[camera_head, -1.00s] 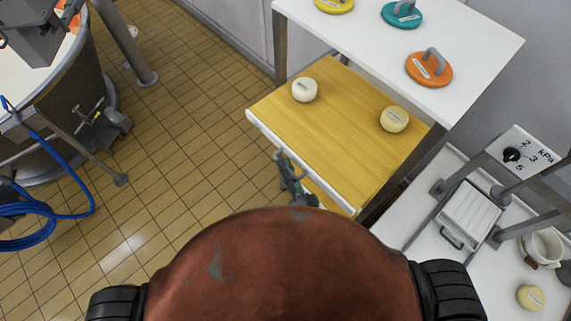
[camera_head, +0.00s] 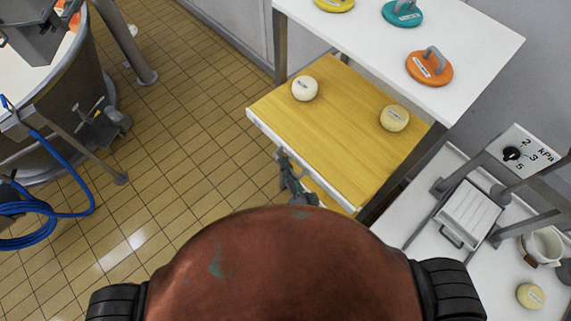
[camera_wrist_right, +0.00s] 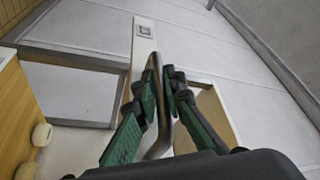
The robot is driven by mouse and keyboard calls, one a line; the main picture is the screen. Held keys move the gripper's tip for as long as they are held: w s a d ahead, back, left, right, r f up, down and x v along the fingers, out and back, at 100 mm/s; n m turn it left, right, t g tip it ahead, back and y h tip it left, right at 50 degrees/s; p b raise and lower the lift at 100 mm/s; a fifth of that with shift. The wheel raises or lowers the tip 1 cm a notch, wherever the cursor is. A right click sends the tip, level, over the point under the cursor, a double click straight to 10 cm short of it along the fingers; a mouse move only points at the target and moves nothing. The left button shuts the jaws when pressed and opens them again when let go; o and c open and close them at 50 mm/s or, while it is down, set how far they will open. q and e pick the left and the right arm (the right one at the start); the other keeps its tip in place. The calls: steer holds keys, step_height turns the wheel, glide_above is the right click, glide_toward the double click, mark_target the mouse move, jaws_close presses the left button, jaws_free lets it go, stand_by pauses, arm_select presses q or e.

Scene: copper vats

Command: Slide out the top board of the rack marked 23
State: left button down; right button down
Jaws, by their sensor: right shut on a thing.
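The top board (camera_head: 345,130) is a yellow wooden board with a white front edge, sticking out from under the white rack top (camera_head: 470,50). Two pale round cheeses, one on the left (camera_head: 304,88) and one on the right (camera_head: 394,118), sit on it. My right gripper (camera_head: 285,160) is at the middle of the board's front edge. In the right wrist view its green fingers (camera_wrist_right: 163,75) are shut on a grey bar handle (camera_wrist_right: 161,135). A small label (camera_wrist_right: 144,30) shows there, too small to read. My left gripper is not in view.
Yellow, teal and orange (camera_head: 429,68) handled discs stand on the rack top. A lower board shows partly beneath the top one. A white bench (camera_head: 425,235) with a dial panel (camera_head: 520,155) is at right. A vat (camera_head: 65,110) and blue hose (camera_head: 45,210) are at left, with open tiled floor between.

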steer(key=s+a, duration=0.2)
steer(key=a, duration=0.1)
steer(key=shift+s+a+p, duration=0.25)
steer(key=shift+s+p, duration=0.05)
steer(key=shift+s, duration=0.1)
steer(key=c, duration=2)
jaws_free()
steer(key=shift+w+d, duration=0.1)
